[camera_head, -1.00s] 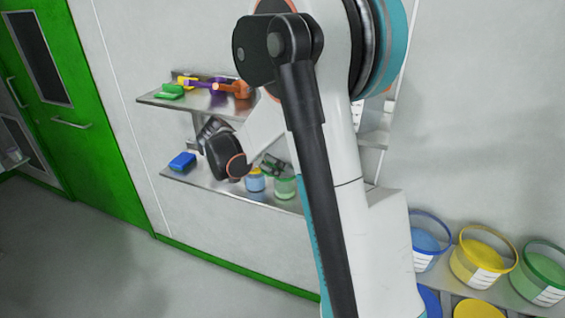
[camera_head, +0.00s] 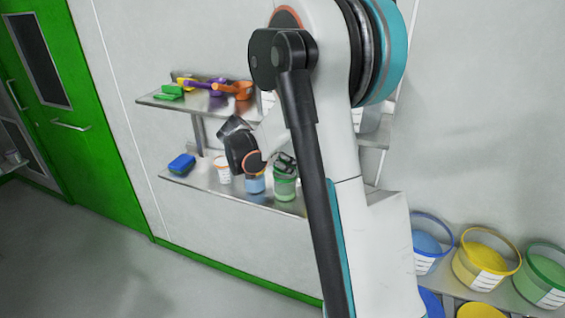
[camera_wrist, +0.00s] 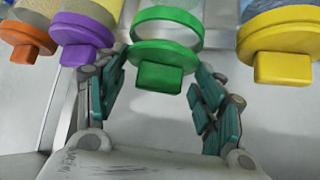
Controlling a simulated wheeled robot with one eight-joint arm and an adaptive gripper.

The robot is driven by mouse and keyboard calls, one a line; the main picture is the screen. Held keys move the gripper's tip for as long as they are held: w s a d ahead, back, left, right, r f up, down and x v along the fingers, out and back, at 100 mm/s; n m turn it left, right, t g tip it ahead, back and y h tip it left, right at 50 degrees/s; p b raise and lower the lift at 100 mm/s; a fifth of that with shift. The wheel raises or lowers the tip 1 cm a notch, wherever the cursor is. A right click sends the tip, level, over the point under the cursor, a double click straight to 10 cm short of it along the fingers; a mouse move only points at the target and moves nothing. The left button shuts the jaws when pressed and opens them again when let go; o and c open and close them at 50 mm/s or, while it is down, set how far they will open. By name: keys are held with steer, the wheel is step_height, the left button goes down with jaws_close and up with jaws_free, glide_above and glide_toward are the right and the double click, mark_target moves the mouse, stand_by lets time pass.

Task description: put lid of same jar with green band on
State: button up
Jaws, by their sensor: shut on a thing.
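In the wrist view a green lid (camera_wrist: 162,52) with a block-shaped knob lies between the fingers of my gripper (camera_wrist: 160,74). My gripper is shut on this lid. A green band (camera_wrist: 165,13) shows just above the lid in the picture, on a pale jar that is mostly cut off by the frame. I cannot tell whether the lid touches the jar. In the head view my gripper (camera_head: 285,162) is at the lower shelf, in front of the wall, just above a green container (camera_head: 285,188); the lid itself is not clear there.
Orange (camera_wrist: 25,33), purple (camera_wrist: 82,33) and yellow (camera_wrist: 280,35) lidded jars flank it closely in the wrist view. The lower shelf also bears a blue block (camera_head: 182,163) and a blue container (camera_head: 255,184). Coloured scoops (camera_head: 235,89) lie on the upper shelf. Buckets (camera_head: 485,258) stand at right.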

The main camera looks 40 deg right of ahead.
steer(key=shift+f+b, duration=0.35)
steer(key=shift+f, duration=0.2)
steer(key=o, duration=1)
